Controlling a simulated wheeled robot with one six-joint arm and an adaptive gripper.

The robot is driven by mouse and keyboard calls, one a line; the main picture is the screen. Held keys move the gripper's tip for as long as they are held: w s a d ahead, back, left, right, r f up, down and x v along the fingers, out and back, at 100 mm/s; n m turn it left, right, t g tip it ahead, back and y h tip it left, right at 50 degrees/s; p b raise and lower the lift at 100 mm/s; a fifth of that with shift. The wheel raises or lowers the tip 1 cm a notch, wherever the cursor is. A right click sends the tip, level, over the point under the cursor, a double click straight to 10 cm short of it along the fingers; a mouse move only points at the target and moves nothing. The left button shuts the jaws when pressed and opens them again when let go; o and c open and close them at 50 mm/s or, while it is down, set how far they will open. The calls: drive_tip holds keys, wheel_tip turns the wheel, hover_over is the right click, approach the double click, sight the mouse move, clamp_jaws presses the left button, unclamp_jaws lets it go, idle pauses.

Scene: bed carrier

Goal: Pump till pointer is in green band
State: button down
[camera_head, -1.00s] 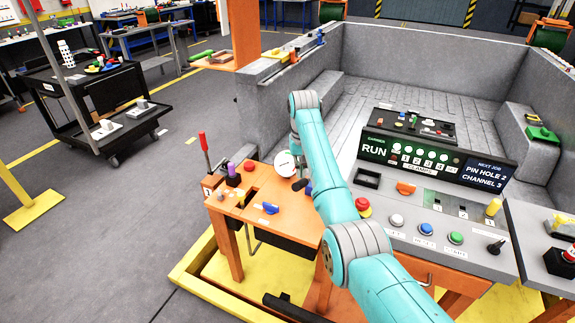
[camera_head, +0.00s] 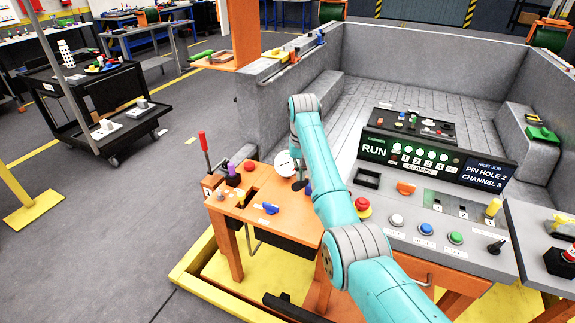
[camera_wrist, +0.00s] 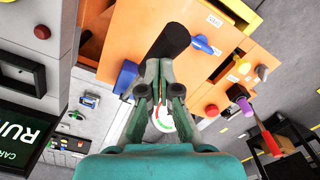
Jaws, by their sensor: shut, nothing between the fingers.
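My gripper (camera_wrist: 160,66) is shut and empty in the wrist view. Its fingertips are at the near end of a black cylindrical handle (camera_wrist: 170,41); I cannot tell whether they touch. A black handle end (camera_head: 299,185) also shows beside my arm in the head view. The round white gauge (camera_head: 286,163) stands at the far right corner of the orange bench. In the wrist view the gauge dial (camera_wrist: 164,122) shows partly between my fingers, with some green and a thin red mark. The pointer's reading is not clear. My arm hides the gripper in the head view.
The orange bench (camera_head: 235,205) carries a red lever (camera_head: 204,148), a purple knob (camera_head: 233,170) and a blue handle (camera_head: 267,208). The grey control panel (camera_head: 420,210) with a red button (camera_head: 362,204) lies right of my arm. Open floor is at the left.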

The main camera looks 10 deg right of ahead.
drive_tip(key=shift+s+a+f, duration=0.7)
drive_tip(key=shift+s+f, duration=0.25)
drive_tip(key=shift+f, duration=5.3)
drive_tip(key=shift+w+d+r, duration=0.25)
drive_tip(key=shift+w+r, duration=0.1)
drive_tip(key=shift+r, duration=1.9)
drive_tip(key=shift+w+d+r, duration=0.25)
drive_tip(key=shift+w+r, duration=0.05)
drive_tip(key=shift+r, duration=1.95)
drive_tip(key=shift+w+d+r, duration=0.25)
drive_tip(key=shift+w+r, duration=0.1)
drive_tip(key=shift+r, duration=1.9)
drive_tip(key=shift+s+a+f, duration=0.75)
drive_tip(key=shift+s+f, duration=0.3)
drive_tip(key=shift+f, duration=5.75)
drive_tip(key=shift+w+d+r, duration=0.25)
drive_tip(key=shift+w+r, duration=0.1)
drive_tip(key=shift+r, duration=1.9)
drive_tip(key=shift+w+d+r, duration=0.2)
drive_tip(key=shift+w+r, duration=0.15)
drive_tip(key=shift+r, duration=1.95)
drive_tip(key=shift+w+d+r, duration=0.25)
drive_tip(key=shift+w+r, duration=0.1)
drive_tip(key=shift+r, duration=1.9)
